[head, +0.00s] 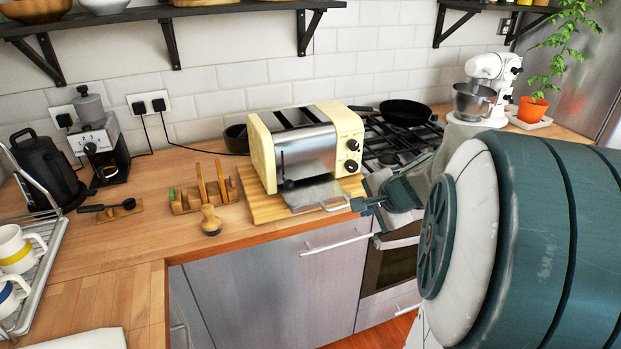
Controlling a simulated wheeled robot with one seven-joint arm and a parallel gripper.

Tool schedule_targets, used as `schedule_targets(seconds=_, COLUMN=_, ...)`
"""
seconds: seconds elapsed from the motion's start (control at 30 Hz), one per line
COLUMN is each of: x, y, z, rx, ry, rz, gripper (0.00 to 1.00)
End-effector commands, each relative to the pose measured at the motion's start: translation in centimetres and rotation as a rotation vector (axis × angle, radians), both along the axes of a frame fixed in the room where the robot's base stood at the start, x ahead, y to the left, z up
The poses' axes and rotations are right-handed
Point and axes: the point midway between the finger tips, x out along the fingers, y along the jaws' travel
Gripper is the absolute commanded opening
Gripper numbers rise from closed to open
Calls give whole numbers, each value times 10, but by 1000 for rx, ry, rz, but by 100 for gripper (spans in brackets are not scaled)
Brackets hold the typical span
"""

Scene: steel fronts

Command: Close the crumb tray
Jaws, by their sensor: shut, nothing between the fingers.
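A cream and steel toaster (300,149) stands on a wooden board on the counter. Its crumb tray (314,193) sticks out from the bottom of the front, with a small wire handle at its right front corner. My gripper (361,205) is shut and empty, just right of the tray's handle. Its fingertips point left toward the tray; I cannot tell whether they touch the handle. My arm fills the right of the view and hides part of the counter and the oven.
A wooden rack (203,193) with utensils stands left of the toaster. A gas hob (396,140) with a black pan (406,112) is behind to the right. A cabinet handle (335,244) sticks out below the counter edge.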

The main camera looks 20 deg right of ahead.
Motion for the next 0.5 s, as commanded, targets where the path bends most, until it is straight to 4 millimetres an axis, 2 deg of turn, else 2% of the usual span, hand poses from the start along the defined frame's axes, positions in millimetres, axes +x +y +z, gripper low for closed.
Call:
schedule_targets(seconds=0.07, x=3, y=-10, z=-1, rx=18, ry=-8, rz=-46, gripper=0)
schedule_targets(seconds=0.17, x=8, y=-11, z=-6, rx=24, ry=-12, rz=-58, gripper=0)
schedule_targets(seconds=0.5, x=46, y=-6, z=-52, rx=24, ry=-10, rz=-53, gripper=0)
